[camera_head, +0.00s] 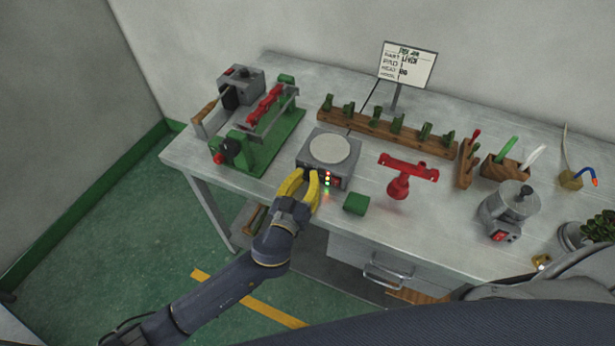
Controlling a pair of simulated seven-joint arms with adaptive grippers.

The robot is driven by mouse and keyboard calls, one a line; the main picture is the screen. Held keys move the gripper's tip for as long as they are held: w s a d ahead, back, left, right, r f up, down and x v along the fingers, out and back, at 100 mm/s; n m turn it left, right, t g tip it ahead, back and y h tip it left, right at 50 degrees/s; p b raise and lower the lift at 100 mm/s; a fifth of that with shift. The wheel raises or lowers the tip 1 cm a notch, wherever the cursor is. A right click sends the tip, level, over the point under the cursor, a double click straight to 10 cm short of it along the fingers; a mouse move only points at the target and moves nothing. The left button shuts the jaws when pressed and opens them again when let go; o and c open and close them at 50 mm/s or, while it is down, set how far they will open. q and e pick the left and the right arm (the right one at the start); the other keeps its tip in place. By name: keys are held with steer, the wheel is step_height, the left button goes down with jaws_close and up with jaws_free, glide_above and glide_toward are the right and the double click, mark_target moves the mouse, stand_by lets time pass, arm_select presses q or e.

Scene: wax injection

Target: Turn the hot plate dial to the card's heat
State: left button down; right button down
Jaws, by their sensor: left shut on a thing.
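The hot plate (329,150) is a grey box with a round pale top near the table's front edge. Small lit lights show on its front face, right of my gripper. My left gripper (304,181), with yellow fingers, is at the left part of that front face. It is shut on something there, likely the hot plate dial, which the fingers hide. The card (407,65) stands on a post at the back of the table. Its lettering is too small to read surely. My right gripper is not in view.
The grey table (290,85) also holds a green-and-red press (262,130), a wooden rack (385,132) with green pieces, a red stand (400,180), a green block (356,203) and a grey pot (508,208). A drawer (385,265) is below.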

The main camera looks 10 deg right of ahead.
arm_select(q)
steer(key=shift+s+d+m, duration=0.1)
steer(key=shift+m, duration=2)
steer(key=c, duration=1.1)
jaws_free()
steer(key=v, duration=1.2)
steer(key=shift+f, duration=0.1)
